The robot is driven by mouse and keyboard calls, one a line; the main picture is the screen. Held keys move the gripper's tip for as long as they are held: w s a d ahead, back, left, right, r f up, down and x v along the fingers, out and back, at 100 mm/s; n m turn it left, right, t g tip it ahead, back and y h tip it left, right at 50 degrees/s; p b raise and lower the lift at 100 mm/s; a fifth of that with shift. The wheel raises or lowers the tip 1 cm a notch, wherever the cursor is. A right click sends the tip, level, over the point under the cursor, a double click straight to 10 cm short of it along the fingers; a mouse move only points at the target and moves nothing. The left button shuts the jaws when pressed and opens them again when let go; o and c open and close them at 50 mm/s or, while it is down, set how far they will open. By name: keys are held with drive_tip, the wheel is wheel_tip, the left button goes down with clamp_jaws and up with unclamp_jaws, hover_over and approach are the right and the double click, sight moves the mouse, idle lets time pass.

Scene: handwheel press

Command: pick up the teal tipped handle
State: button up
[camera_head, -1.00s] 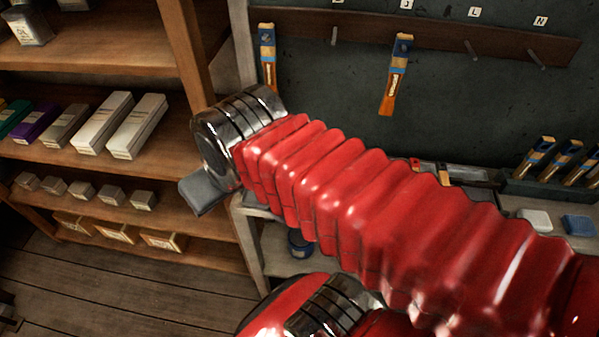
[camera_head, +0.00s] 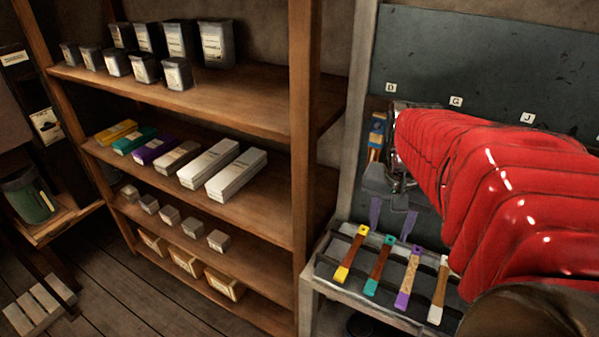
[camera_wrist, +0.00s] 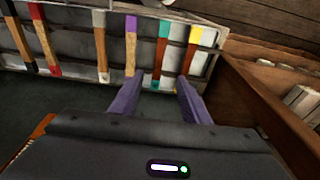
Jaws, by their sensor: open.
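The teal tipped handle (camera_head: 378,265) lies in a grey tray (camera_head: 325,268) at lower right in the head view, between a yellow tipped handle (camera_head: 351,254) and a purple tipped handle (camera_head: 409,275). It has a reddish-brown middle and teal ends. In the wrist view the teal tipped handle (camera_wrist: 161,52) is ahead of the fingers, its near end in line with the gap. My gripper (camera_head: 392,222) is open and empty, its purple fingers apart just behind the tray. It shows from behind in the wrist view (camera_wrist: 160,84). I cannot tell its exact height above the handle.
A white tipped handle (camera_head: 438,290) lies in the same row, with red and black ones farther along in the wrist view. A wooden shelf (camera_head: 270,215) with boxes and tins stands left of the tray. A dark pegboard (camera_head: 450,50) rises behind.

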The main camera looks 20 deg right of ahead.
drive_tip(key=shift+d, duration=0.2)
drive_tip(key=shift+f, duration=0.15)
hover_over(381, 261)
drive_tip(key=s, duration=0.1)
drive_tip(key=f, duration=0.5)
drive_tip(key=a+f, duration=0.1)
drive_tip(key=f, duration=0.2)
drive_tip(key=shift+f, duration=0.15)
drive_tip(key=shift+f, duration=0.1)
drive_tip(key=shift+w+d+f, duration=0.1)
drive_tip(key=shift+d+f, duration=0.05)
drive_tip(key=shift+f, duration=0.7)
drive_tip(key=shift+w+d+f, duration=0.1)
drive_tip(key=shift+w+f, duration=0.05)
drive_tip(key=shift+f, duration=0.65)
drive_tip(key=shift+w+d+f, duration=0.1)
drive_tip(key=shift+d+f, duration=0.05)
drive_tip(key=shift+f, duration=0.7)
drive_tip(key=shift+c, duration=0.2)
clamp_jaws()
